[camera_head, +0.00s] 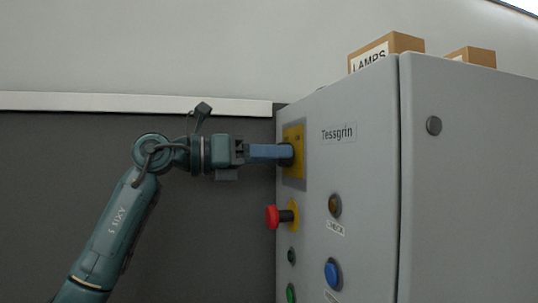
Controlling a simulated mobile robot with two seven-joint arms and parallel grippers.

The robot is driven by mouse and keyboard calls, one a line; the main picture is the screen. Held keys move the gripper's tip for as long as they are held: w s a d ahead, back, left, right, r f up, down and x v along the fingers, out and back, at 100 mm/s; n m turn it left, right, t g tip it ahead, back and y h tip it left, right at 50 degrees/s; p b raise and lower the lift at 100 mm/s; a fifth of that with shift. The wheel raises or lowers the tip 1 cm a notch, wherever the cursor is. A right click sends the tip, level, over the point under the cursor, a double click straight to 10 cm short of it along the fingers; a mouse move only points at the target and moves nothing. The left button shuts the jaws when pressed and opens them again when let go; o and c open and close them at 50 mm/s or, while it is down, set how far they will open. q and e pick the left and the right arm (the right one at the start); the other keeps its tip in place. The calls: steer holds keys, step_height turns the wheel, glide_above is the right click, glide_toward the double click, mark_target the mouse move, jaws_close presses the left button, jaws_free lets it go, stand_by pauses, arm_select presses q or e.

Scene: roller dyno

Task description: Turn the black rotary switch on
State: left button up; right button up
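The black rotary switch (287,156) sits on a yellow plate (294,172) near the top left of the grey cabinet's front. My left gripper (272,152) reaches it from the left, with its blue fingers level and their tips at the switch. The fingers cover most of the switch, so its knob position and the gap between the fingertips are hidden. I cannot tell whether the fingers are closed on it. My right gripper is out of view.
The grey cabinet (360,130) fills the right side. Cardboard boxes (400,43) stand on top.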

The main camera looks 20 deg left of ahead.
arm_select(q)
steer(key=c, duration=0.7)
steer(key=shift+c, duration=0.4)
